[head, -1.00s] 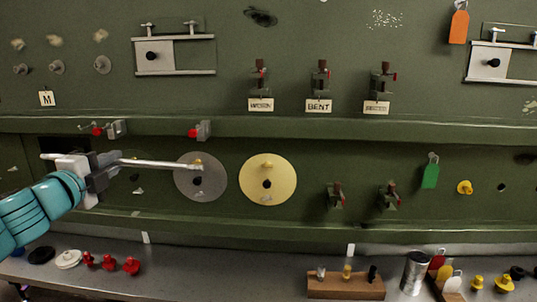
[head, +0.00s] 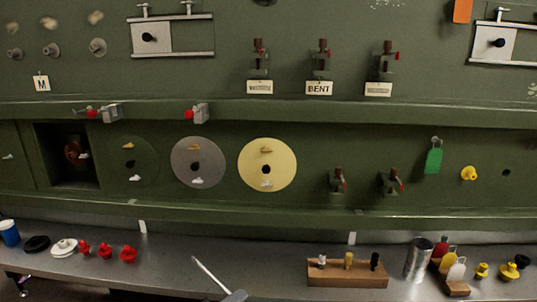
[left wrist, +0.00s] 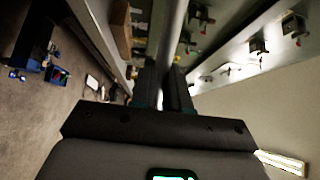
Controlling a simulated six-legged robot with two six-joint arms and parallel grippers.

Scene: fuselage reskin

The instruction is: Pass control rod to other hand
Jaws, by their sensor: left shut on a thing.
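The control rod (head: 210,273) is a thin pale metal bar. It shows at the bottom centre of the head view, slanting from upper left to lower right in front of the bench. My left gripper (head: 236,296) is at the rod's lower end, mostly cut off by the bottom edge. In the left wrist view the gripper fingers (left wrist: 165,88) are shut on the rod (left wrist: 171,30), which runs away from them toward the top. My right gripper is in neither view.
A green fuselage wall carries discs, clamps and tags, with a dark square opening (head: 68,157) at left. The grey bench (head: 175,262) holds red knobs (head: 105,250), a wooden block (head: 347,280) with small pins, and a metal can (head: 419,260). The bench middle is mostly clear.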

